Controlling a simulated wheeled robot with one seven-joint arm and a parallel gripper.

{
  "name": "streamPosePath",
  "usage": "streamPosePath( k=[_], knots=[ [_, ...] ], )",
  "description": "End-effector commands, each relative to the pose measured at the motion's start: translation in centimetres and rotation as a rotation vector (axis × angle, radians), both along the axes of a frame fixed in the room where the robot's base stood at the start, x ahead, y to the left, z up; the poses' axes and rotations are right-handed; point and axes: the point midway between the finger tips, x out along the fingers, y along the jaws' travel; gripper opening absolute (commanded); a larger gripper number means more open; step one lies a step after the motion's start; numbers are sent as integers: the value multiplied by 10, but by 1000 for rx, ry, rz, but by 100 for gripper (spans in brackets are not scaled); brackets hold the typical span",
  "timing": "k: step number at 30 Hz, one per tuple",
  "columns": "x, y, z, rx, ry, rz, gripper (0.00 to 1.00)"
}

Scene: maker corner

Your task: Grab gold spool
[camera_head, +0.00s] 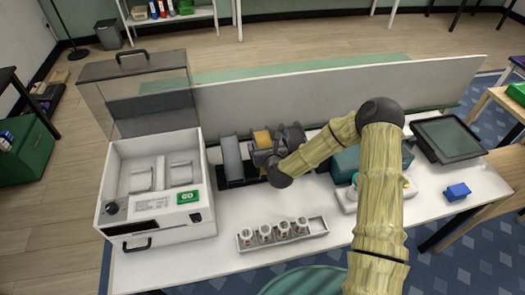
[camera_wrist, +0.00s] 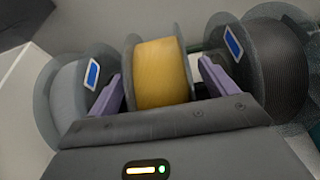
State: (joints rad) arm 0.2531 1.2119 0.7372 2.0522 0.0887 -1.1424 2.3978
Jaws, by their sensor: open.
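The gold spool (camera_wrist: 161,73) stands in the middle of a row of spools, between a grey one and a black one. In the head view the gold spool (camera_head: 262,139) is partly hidden by my gripper and arm. My gripper (camera_wrist: 158,84) is open in the wrist view, with one purple finger at each side of the gold spool. I cannot tell whether the fingers touch it. In the head view my gripper (camera_head: 266,158) is at the spool row, and its fingers are hard to make out.
The grey spool (camera_wrist: 70,95) is close on the left and the black spool (camera_wrist: 272,65) close on the right. A white machine (camera_head: 158,190) with a raised lid stands left. A tray (camera_head: 312,229) with several small cylinders lies in front. A divider panel (camera_head: 340,88) runs behind.

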Motion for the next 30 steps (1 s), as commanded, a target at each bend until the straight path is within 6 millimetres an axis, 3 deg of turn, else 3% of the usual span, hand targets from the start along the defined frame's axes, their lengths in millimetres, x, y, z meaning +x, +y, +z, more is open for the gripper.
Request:
streamPosePath(
  k=[4,20,30],
  knots=[
    [10,3,-4,-1,1,0,85],
    [10,3,-5,-1,1,0,85],
    [10,3,-5,0,0,0,20]
  ],
)
